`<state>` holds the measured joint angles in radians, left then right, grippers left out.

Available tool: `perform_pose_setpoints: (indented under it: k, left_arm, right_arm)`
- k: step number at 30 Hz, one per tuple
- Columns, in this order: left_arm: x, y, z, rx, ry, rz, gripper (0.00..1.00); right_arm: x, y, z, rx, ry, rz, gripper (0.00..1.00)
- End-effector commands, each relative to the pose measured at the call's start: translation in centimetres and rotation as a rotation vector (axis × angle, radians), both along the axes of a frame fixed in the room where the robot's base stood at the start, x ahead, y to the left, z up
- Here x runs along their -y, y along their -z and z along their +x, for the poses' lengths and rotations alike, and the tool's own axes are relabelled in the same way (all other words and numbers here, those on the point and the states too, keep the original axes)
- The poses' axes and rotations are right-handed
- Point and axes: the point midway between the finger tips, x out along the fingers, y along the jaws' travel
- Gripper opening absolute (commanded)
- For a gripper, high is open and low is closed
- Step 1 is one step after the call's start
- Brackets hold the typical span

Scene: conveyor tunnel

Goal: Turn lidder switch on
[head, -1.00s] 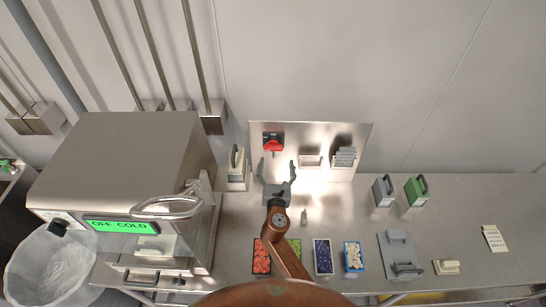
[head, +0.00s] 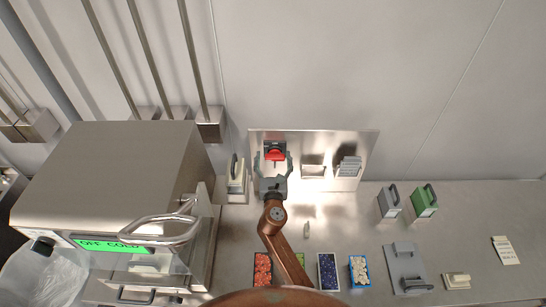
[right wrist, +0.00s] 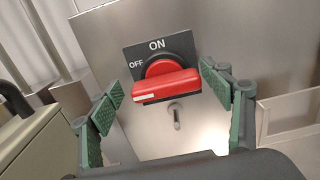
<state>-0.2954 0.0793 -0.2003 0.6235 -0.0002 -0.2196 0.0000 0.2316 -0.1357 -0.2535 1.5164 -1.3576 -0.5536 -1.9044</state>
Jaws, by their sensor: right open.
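The lidder switch is a red rotary knob (head: 275,151) on a dark plate on the steel back panel (head: 312,140). In the right wrist view the red knob (right wrist: 166,84) lies nearly level under the labels, with its white mark at the left end near OFF; ON is printed above. My right gripper (head: 272,158) is open, its fingers to either side of the knob and apart from it. My left gripper is not in view.
A steel machine (head: 125,165) with a green OFF COLD display stands at left. A cream handled block (head: 237,182) stands just left of the gripper. Small trays (head: 328,270) of coloured pieces lie in front. A grey and a green handled block (head: 424,202) stand at right.

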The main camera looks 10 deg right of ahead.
Motion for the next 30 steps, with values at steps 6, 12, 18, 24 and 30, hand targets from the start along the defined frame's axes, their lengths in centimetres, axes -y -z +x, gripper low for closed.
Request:
perform_pose_setpoints:
  k: [6, 12, 18, 24, 30]
  left_arm:
    - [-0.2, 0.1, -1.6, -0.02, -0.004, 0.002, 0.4]
    - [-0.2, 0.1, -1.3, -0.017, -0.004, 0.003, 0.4]
    - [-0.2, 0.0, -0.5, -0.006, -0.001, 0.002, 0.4]
    - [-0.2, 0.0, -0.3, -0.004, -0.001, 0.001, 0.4]
    - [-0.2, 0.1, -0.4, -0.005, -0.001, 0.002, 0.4]
  right_arm:
    - [0.5, 0.0, -0.1, 0.0, 0.007, 0.0, 0.61]
    - [0.4, 0.0, -0.1, 0.0, 0.006, 0.0, 0.48]
    - [0.4, 0.0, -0.1, 0.0, 0.006, 0.0, 0.34]
    - [0.3, 0.0, -0.1, 0.0, 0.005, 0.006, 0.3]
    - [0.3, 0.1, -0.1, 0.012, 0.005, 0.062, 0.3]
